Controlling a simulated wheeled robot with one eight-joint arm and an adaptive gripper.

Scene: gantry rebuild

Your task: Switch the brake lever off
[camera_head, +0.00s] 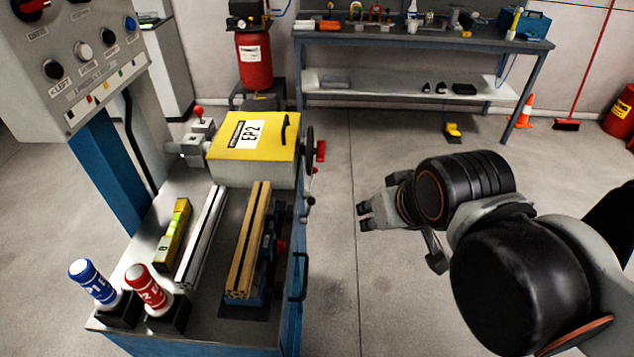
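A small lever with a red ball knob (198,112) stands up from a grey fitting at the left of the yellow-topped box marked EP2 (262,136). A dark handwheel with a red grip (320,151) is on the box's right side, and a small dark lever (308,202) sits below it. No label shows which of these is the brake lever. My gripper (364,215) is to the right of the bench, over the floor, pointing left. Its fingertips look apart, with nothing between them. It touches none of these parts.
A control panel (85,62) rises at left. A worktable (420,45) stands behind. The middle floor is clear.

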